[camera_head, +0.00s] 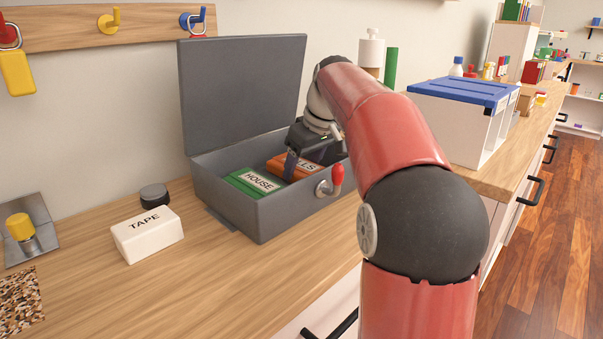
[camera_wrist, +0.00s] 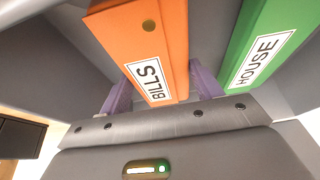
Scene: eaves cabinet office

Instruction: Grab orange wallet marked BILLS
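The orange wallet marked BILLS (camera_wrist: 134,35) lies in the open grey metal box, beside a green wallet marked HOUSE (camera_wrist: 264,35). In the head view the orange wallet (camera_head: 305,172) is partly hidden by my gripper (camera_head: 291,165). My gripper reaches down into the box from above. In the wrist view its two purple fingers (camera_wrist: 160,88) stand on either side of the orange wallet's labelled end. The right finger is between the orange and green wallets. Whether both fingers press on the orange wallet cannot be made out.
The grey box (camera_head: 262,220) has its lid (camera_head: 243,90) raised at the back and a red-knobbed latch (camera_head: 336,180) in front. A white TAPE block (camera_head: 147,236) and a dark round puck (camera_head: 154,195) lie to the left. A blue-lidded white container (camera_head: 455,120) stands right.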

